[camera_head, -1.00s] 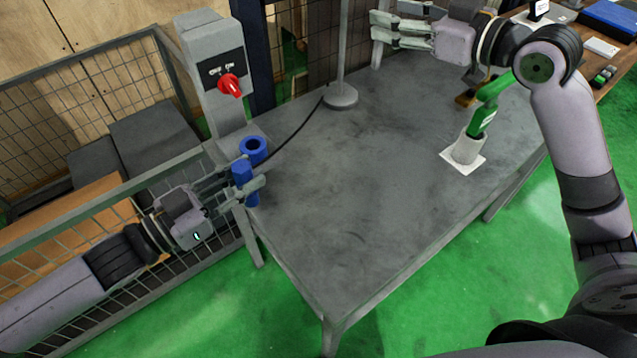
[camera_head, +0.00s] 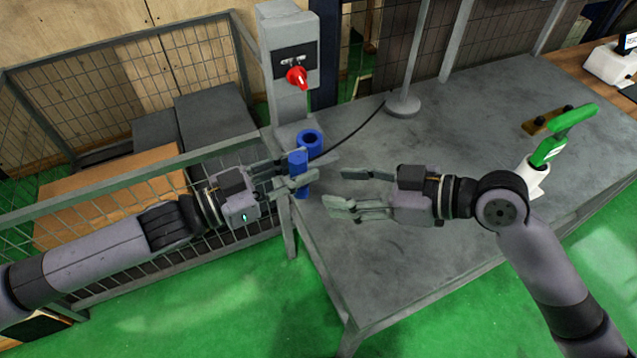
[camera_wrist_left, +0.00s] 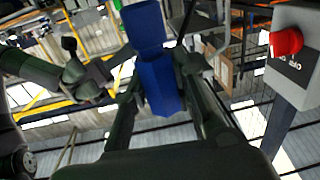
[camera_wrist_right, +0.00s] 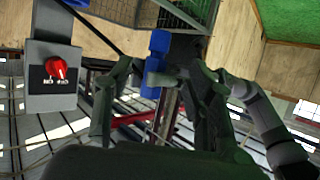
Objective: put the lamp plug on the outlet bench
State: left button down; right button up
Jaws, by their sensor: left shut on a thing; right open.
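A blue plug-like piece (camera_head: 298,160) is upright between the fingers of my left gripper (camera_head: 302,172), at the left edge of the grey bench (camera_head: 440,130). In the left wrist view the blue piece (camera_wrist_left: 160,85) is clasped between the fingers. A blue ring-shaped piece (camera_head: 310,138) is just behind it. A dark cable (camera_head: 352,138) runs from the lamp base to these blue pieces; which one it joins is hidden. My right gripper (camera_head: 336,190) is open and empty over the bench, pointing at the held piece. The right wrist view also shows the blue piece (camera_wrist_right: 157,62).
A grey post with a red rotary switch (camera_head: 297,77) rises behind the blue pieces. The lamp's round base (camera_head: 403,106) stands at the back. A green-handled tool in a white holder (camera_head: 538,172) is at the right. The bench middle is clear.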

aim_at(306, 187)
jog(key=x, duration=0.8)
jog(key=shift+w+a+f, duration=0.1)
jog(key=shift+a+f, duration=0.1)
jog(key=shift+c, duration=0.4)
grip_shut()
pick_arm(q)
jog(key=c, duration=1.3)
grip_release()
jog(key=shift+a, duration=0.1)
